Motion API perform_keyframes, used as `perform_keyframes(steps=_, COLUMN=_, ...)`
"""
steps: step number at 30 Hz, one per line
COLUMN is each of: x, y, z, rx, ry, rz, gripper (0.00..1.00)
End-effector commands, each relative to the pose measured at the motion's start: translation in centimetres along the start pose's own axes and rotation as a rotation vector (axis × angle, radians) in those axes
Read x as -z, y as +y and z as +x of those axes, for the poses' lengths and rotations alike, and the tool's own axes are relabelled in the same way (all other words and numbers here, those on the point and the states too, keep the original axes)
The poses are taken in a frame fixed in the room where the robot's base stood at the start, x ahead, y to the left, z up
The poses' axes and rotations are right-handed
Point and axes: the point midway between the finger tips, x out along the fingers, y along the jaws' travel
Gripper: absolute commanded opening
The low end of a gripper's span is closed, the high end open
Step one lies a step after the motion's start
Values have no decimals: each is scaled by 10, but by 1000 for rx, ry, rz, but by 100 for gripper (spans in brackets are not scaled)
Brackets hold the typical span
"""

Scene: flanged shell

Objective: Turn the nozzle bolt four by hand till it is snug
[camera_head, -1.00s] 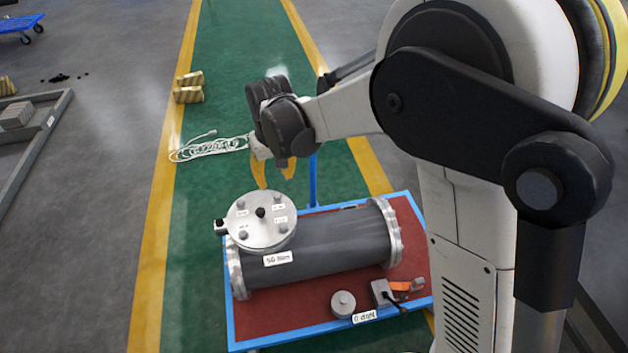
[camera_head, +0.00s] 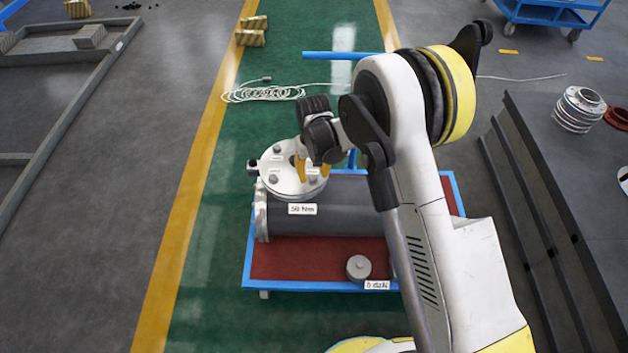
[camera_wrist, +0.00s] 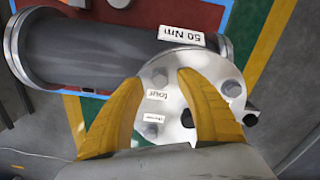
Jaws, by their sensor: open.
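The grey shell (camera_head: 340,218) lies on the cart, with a round nozzle flange (camera_head: 270,170) on top that carries several bolts and small labels. My gripper (camera_head: 313,176) is over the flange's right side, its yellow fingers pointing down. In the wrist view the two fingers (camera_wrist: 160,76) are apart over the flange (camera_wrist: 200,72). A bolt head (camera_wrist: 159,77) shows between the fingertips, beside a label that reads "four" (camera_wrist: 157,95). Whether the fingers touch it I cannot tell. Another bolt (camera_wrist: 232,88) is to the right of the fingers, and one (camera_wrist: 150,132) is nearer the wrist.
A "50 Nm" label (camera_head: 302,209) is on the shell. A grey knobbed cylinder (camera_head: 358,267) stands on the red top of the blue-edged cart (camera_head: 300,284). A coiled cable (camera_head: 263,94) lies on the green floor. A dark bench (camera_head: 590,190) is at the right.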

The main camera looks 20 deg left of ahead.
Motion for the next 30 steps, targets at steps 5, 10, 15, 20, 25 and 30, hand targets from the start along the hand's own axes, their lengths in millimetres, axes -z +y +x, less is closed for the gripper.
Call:
perform_keyframes(steps=5, x=0, y=0, z=17, rx=0, ry=0, rz=0, gripper=43)
perform_keyframes(steps=10, x=0, y=0, z=19, rx=0, ry=0, rz=0, gripper=43)
perform_keyframes(steps=15, x=0, y=0, z=18, rx=0, ry=0, rz=0, gripper=36)
perform_keyframes(steps=20, x=0, y=0, z=18, rx=0, ry=0, rz=0, gripper=0)
perform_keyframes(steps=25, x=0, y=0, z=18, rx=0, ry=0, rz=0, gripper=0)
perform_keyframes(steps=30, x=0, y=0, z=19, rx=0, ry=0, rz=14, gripper=0)
